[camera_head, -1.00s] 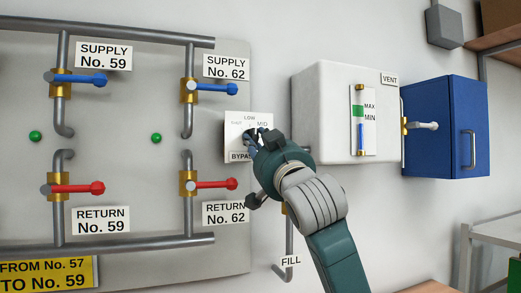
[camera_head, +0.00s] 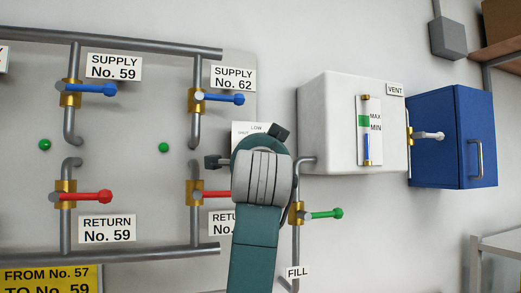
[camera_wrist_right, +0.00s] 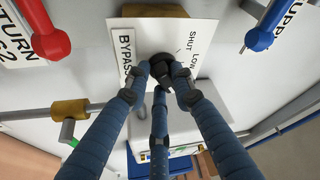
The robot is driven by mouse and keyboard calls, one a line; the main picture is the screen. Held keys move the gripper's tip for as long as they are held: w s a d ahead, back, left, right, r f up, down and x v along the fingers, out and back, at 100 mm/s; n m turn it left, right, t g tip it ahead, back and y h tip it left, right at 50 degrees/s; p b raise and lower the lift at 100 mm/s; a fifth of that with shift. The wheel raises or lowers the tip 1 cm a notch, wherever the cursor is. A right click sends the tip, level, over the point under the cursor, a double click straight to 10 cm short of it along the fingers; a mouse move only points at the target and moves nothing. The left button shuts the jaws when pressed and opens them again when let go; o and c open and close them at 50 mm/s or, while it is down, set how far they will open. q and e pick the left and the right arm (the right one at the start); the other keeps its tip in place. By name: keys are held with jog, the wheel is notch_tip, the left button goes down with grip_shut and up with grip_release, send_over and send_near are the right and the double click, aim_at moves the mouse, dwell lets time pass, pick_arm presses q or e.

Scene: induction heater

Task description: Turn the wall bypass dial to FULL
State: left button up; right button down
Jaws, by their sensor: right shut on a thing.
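The white bypass plate (camera_head: 241,128) is on the wall right of the No. 62 valves, mostly covered by my right arm in the head view. In the right wrist view the plate (camera_wrist_right: 150,38) shows the words BYPASS, SHUT and LOW. The black dial (camera_wrist_right: 162,63) stands out from it. My right gripper (camera_wrist_right: 161,74) has its blue fingers closed around the dial. I cannot read where the dial points, and no FULL mark is visible. My left gripper is not in view.
A red valve handle (camera_wrist_right: 51,43) and a blue one (camera_wrist_right: 258,39) flank the plate. In the head view a green fill handle (camera_head: 325,214) is right of my arm. The white tank (camera_head: 335,120) and blue cabinet (camera_head: 450,140) are farther right.

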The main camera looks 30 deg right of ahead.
jog(key=shift+s+a+r+m+g+p, duration=0.1)
jog(key=shift+r+m+g+p, duration=0.2)
jog(key=shift+m+p, duration=0.6)
jog(key=shift+w+r+m+g+p, duration=0.1)
jog(key=shift+m+g+p, duration=0.35)
jog(key=shift+m, duration=0.85)
jog(key=shift+s+a+r+m+g+p, duration=0.15)
jog(key=shift+m+g+p, duration=0.35)
jog(key=shift+m, duration=0.6)
jog(key=shift+d, duration=0.1)
jog(key=c, duration=1.5)
grip_release()
jog(key=shift+d, duration=0.1)
jog(key=v, duration=1.1)
jog(key=shift+s+f, duration=0.1)
jog(key=shift+s, duration=0.3)
